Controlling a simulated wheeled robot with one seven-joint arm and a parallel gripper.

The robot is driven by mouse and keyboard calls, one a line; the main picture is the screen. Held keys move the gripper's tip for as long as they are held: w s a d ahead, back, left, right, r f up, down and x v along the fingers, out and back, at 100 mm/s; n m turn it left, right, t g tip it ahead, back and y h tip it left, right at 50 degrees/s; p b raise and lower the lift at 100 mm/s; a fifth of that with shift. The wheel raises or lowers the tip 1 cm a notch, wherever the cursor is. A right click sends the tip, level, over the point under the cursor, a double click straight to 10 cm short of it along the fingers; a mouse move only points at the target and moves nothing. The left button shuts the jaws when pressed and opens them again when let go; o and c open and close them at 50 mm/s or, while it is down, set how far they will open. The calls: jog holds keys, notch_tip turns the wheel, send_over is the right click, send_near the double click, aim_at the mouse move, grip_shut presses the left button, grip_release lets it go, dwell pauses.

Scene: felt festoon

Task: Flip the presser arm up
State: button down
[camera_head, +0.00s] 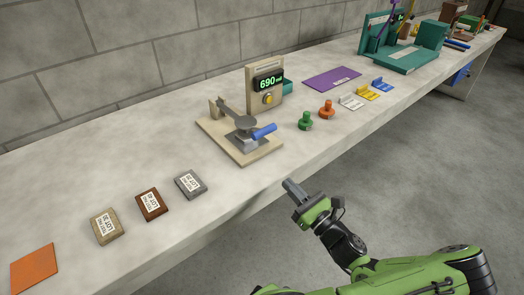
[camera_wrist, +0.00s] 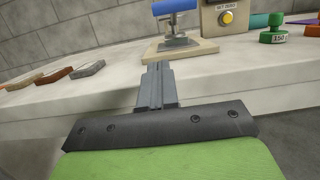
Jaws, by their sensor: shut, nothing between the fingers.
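The presser arm (camera_head: 233,118) is a grey metal bar with a round disc, hinged on a beige post at the rear of a wooden base (camera_head: 265,153). It lies lowered over a small metal block on the base. A blue handle (camera_head: 264,131) sticks out at the front; it also shows in the wrist view (camera_wrist: 174,6), at the top edge. My gripper (camera_head: 290,184) is shut and empty, in front of the table edge, apart from the handle. In the wrist view my gripper (camera_wrist: 157,68) points toward the base, with the handle above its fingertips.
Behind the base stands a display unit (camera_head: 265,88) reading 690 with a yellow button. Green (camera_head: 305,121) and orange (camera_head: 327,109) knobbed weights stand to the right. Labelled sample blocks (camera_head: 190,184) lie to the left. The table's front edge lies between my gripper and the base.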

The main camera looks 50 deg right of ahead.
jog(key=b+x, duration=0.2)
jog(key=x, duration=0.8)
jog(key=shift+w+a, duration=0.1)
jog(key=shift+w, duration=0.1)
jog(key=shift+w+d+r, duration=0.1)
jog(key=shift+w+r, duration=0.25)
jog(key=shift+r, duration=0.25)
jog(key=shift+w+d+r, duration=0.15)
jog(key=shift+w+r, duration=0.2)
jog(key=shift+r, duration=0.25)
jog(key=shift+w+r, duration=0.25)
jog(key=shift+r, duration=0.2)
jog(key=shift+r, duration=0.1)
